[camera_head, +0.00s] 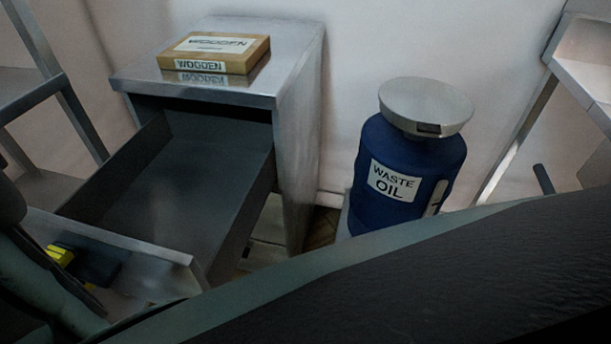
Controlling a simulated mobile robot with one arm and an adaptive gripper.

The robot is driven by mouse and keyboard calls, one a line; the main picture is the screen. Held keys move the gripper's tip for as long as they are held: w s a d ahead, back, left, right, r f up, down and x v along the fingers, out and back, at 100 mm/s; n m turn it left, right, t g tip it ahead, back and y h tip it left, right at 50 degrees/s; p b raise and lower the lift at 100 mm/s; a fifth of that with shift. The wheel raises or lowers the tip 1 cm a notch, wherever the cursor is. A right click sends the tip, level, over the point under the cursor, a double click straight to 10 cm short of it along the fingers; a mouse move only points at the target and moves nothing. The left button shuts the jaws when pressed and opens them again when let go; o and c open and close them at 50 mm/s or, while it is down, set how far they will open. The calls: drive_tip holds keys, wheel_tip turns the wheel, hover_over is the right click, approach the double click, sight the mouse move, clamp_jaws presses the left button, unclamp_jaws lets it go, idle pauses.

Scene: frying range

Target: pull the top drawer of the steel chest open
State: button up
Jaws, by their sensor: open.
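The steel chest (298,150) stands at the left centre, against the wall. Its top drawer (185,190) is pulled far out toward the lower left, and its dark inside looks empty. The drawer's steel front (130,250) is at the lower left. My gripper (85,265) is at the outer side of the drawer front, showing as dark and yellow parts. It is open. My arm hides part of the view there, so I cannot tell whether the fingers touch the handle.
A box labelled WOODEN (215,52) lies on top of the chest. A blue waste oil drum (408,165) with a steel lid stands right of the chest. Steel shelving (35,85) stands at the left, and a steel rack (585,70) at the right. My arm covers the lower right.

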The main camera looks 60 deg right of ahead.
drive_tip(key=v, duration=0.7)
drive_tip(key=shift+a, duration=0.2)
drive_tip(key=shift+s, duration=0.1)
idle(0.5)
